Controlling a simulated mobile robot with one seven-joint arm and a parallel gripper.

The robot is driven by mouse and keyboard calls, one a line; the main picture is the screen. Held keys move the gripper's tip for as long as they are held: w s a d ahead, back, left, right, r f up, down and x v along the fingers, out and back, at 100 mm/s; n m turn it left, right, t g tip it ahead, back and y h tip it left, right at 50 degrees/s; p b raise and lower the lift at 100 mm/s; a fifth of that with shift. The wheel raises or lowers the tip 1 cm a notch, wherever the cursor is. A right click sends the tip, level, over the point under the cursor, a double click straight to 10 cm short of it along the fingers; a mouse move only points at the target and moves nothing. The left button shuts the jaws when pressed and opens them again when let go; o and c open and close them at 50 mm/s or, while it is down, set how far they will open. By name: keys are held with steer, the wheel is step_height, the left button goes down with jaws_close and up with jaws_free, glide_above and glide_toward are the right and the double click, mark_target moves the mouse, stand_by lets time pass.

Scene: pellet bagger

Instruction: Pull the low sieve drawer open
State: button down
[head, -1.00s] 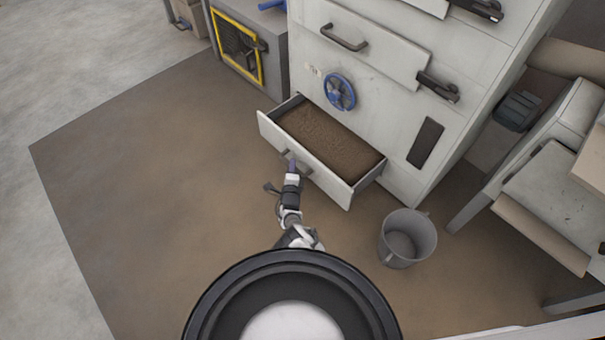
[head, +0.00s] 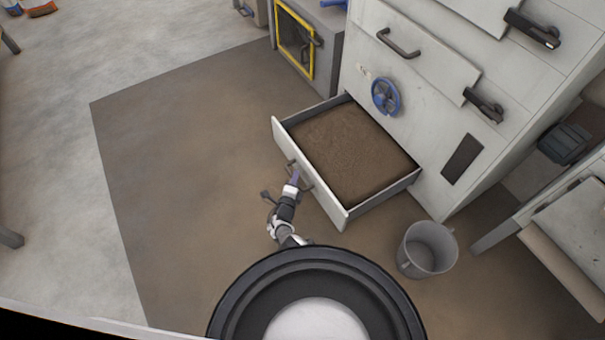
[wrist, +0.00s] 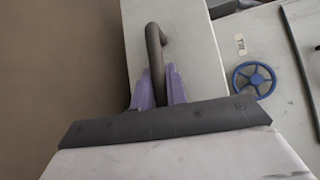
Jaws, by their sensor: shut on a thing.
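The low sieve drawer (head: 335,212) stands well out from the base of the grey cabinet and holds a layer of brown material (head: 352,147). Its dark bar handle (wrist: 154,48) is on the drawer front; in the head view my gripper partly covers it. My gripper (head: 295,176) is at the drawer front. In the wrist view its purple fingers (wrist: 158,88) are on both sides of the handle bar, shut on it.
A grey bucket (head: 428,250) stands on the floor just right of the drawer. A blue handwheel (head: 385,97) is on the cabinet above it. A yellow-framed unit (head: 296,42) stands at the back left. The brown floor left of the drawer is clear.

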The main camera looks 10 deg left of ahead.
steer(key=shift+a+r, duration=0.1)
steer(key=shift+a, duration=0.35)
steer(key=c, duration=1.6)
jaws_free()
steer(key=shift+o, duration=1)
steer(key=shift+d, duration=0.15)
steer(key=shift+s, duration=0.2)
